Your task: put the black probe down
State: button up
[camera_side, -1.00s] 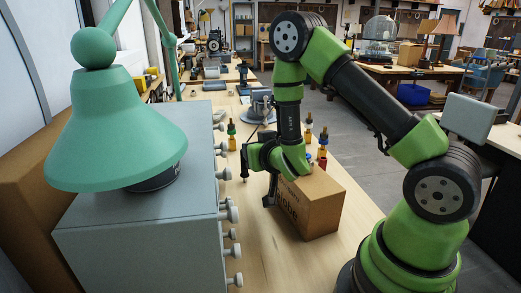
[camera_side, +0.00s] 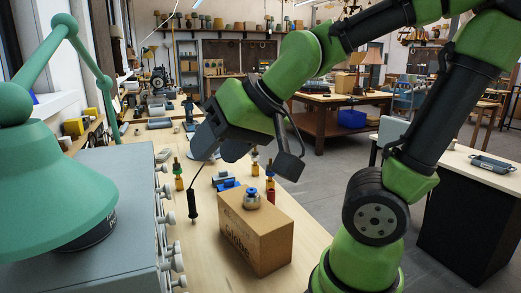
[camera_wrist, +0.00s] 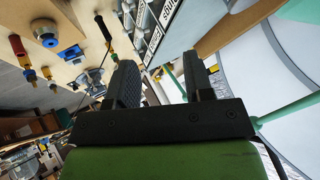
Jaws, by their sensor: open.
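The black probe (camera_side: 193,205) is a thin dark stick, roughly upright beside the grey cabinet's knobs in the side view, with a thin dark lead curving up from its top. I cannot tell whether its lower end touches the wooden bench. A dark stick that looks like it shows near the top of the wrist view (camera_wrist: 104,30). My gripper (camera_side: 214,143) is above and to the right of the probe, tilted down to the left. In the wrist view its two dark fingers (camera_wrist: 160,82) are apart with nothing between them.
The grey cabinet (camera_side: 120,190) and green lamp (camera_side: 55,195) border the left. Small amber-and-black bottles (camera_side: 178,176) stand behind.

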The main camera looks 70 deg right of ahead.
jog(key=s+a+n+g+y, duration=0.1)
jog(key=s, duration=0.6)
jog(key=shift+a+r+g, duration=0.2)
jog(key=shift+r+g, duration=0.1)
jog(key=shift+r, duration=0.05)
dwell(0.6)
